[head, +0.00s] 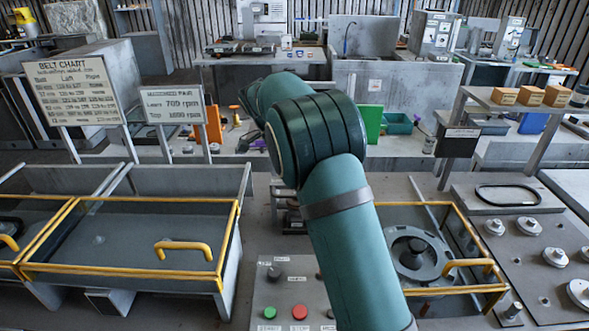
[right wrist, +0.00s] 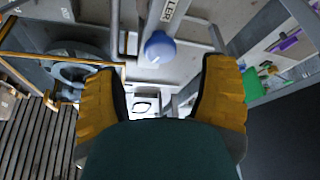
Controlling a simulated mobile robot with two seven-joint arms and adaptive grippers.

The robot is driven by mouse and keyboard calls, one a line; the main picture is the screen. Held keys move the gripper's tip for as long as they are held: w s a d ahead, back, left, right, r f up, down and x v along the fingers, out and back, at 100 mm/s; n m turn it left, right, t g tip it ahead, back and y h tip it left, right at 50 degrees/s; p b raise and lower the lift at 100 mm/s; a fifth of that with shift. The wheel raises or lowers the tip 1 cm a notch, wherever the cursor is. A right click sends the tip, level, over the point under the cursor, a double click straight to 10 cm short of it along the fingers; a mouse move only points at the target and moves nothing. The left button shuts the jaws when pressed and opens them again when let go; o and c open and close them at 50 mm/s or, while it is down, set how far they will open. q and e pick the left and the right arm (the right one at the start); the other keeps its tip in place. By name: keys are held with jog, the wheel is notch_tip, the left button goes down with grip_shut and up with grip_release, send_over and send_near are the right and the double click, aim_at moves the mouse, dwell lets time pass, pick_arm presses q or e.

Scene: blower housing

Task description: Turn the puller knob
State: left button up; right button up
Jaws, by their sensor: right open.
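The blue puller knob (right wrist: 159,47) shows in the right wrist view, upper middle, on a pale panel beside a label (right wrist: 170,12) of which only "LLER" can be read. My right gripper (right wrist: 161,82) is open, with one yellow-padded finger on each side of the picture. The knob appears between and beyond the fingertips, with nothing held; the exact gap cannot be told. In the head view my right arm fills the middle and its gripper is hidden. I cannot make out the blue knob in the head view. My left gripper is not in view.
In the head view, a control panel with a green button (head: 270,312) and a red button (head: 299,311) stands left of my arm. A yellow-framed guard (head: 130,272) is at left. A round housing (head: 420,258) sits at right. Signboards (head: 75,85) stand at upper left.

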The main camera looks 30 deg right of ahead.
jog(key=v, duration=0.7)
jog(key=shift+s, duration=0.1)
